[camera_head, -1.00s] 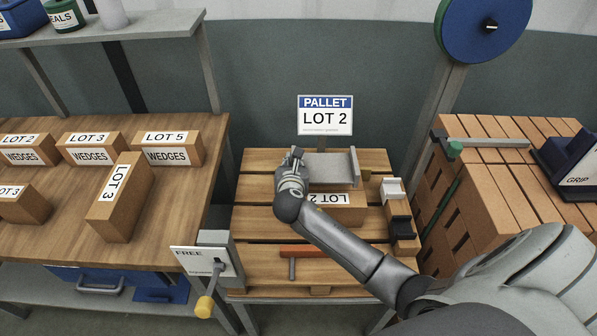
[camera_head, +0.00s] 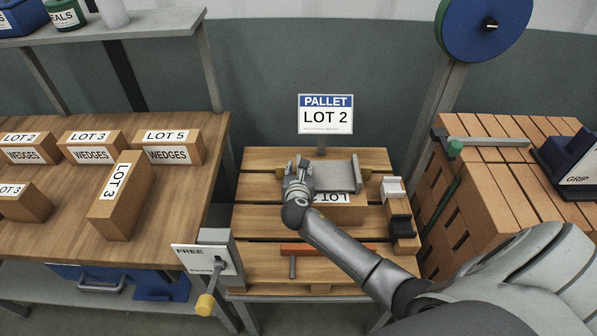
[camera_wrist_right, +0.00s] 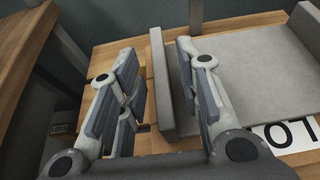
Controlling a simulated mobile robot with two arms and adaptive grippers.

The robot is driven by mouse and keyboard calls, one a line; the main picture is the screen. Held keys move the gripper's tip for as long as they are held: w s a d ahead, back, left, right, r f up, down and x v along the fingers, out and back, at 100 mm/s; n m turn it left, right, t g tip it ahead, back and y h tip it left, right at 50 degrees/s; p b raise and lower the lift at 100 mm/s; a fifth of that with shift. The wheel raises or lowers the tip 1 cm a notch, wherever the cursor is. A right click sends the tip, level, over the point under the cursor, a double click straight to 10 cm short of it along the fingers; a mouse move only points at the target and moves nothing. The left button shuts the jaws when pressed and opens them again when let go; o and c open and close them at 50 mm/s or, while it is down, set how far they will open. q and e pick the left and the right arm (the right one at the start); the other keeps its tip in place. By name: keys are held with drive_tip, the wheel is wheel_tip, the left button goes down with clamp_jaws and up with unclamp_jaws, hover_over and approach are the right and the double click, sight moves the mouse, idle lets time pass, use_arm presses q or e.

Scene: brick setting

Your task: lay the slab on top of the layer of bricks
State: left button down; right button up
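A grey slab-like plate (camera_head: 335,177) with upright ends lies on a brown block labelled LOT 2 (camera_head: 345,213) on the wooden pallet (camera_head: 262,190). In the wrist view the plate (camera_wrist_right: 245,80) fills the right side, with its upright end wall beside my fingers. My right gripper (camera_head: 298,166) is at the plate's left end. In the wrist view its fingers (camera_wrist_right: 158,65) are apart and stand on either side of that wall. The wall is nearer the right-hand finger; contact cannot be told. A stack of orange-brown bricks (camera_head: 480,210) stands at the right. My left gripper is not in view.
A PALLET LOT 2 sign (camera_head: 325,115) stands behind the pallet. A small holder with white and black parts (camera_head: 402,225) sits at its right, and a red-headed tool (camera_head: 300,250) in front. A dark blue GRIP item (camera_head: 570,160) lies on the bricks.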

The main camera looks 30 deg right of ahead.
drive_tip(key=shift+s+a, duration=0.1)
drive_tip(key=v, duration=1.1)
drive_tip(key=shift+s+r, duration=0.2)
drive_tip(key=shift+s, duration=0.1)
drive_tip(key=shift+a, duration=0.15)
